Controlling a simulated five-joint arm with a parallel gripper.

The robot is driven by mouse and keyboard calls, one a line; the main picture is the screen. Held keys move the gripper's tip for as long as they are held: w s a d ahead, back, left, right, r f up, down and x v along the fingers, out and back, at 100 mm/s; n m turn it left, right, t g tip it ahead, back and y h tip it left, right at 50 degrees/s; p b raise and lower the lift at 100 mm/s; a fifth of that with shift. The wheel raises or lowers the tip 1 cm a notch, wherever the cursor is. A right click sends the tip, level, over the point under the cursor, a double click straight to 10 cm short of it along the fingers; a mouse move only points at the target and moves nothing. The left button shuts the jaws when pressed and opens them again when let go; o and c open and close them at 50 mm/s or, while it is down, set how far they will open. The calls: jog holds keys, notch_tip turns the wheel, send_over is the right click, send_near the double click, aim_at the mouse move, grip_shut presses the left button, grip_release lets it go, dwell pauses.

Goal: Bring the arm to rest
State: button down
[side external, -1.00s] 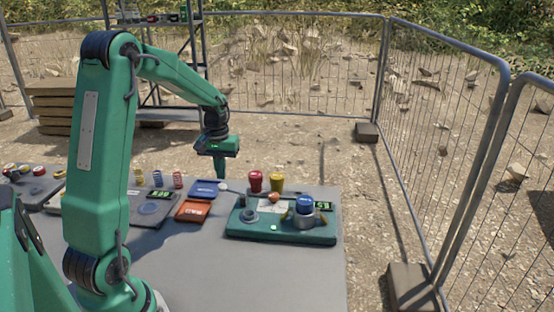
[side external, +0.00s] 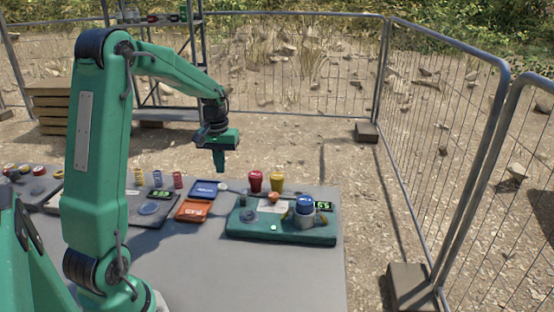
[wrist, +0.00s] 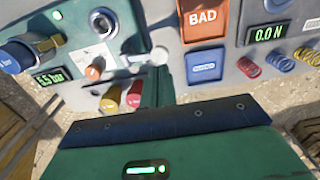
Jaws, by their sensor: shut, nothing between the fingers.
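My gripper (side external: 219,168) is shut and empty. It hangs from my bent arm, pointing down, above the far edge of the grey table (side external: 240,275). In the side view it stands above and behind the blue tray (side external: 204,189) and left of the red knob (side external: 256,181). It is clear of everything below it. In the wrist view its green body fills the bottom, with the closed fingers (wrist: 158,88) beyond it.
The orange tray marked BAD (wrist: 203,18) and a force display (wrist: 268,31) are nearby. A wire fence (side external: 445,120) surrounds the yard.

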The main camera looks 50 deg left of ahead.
jog(key=shift+d+r, duration=0.4)
jog(key=shift+d, duration=0.05)
jog(key=s+d+r+m+t, duration=0.2)
jog(key=s+d+r+m, duration=0.2)
jog(key=d+r, duration=0.6)
jog(key=s+d+m+t, duration=0.3)
jog(key=s+d+m, duration=0.2)
jog(key=s+d, duration=0.5)
jog(key=d, duration=0.3)
jog(key=shift+t, duration=0.3)
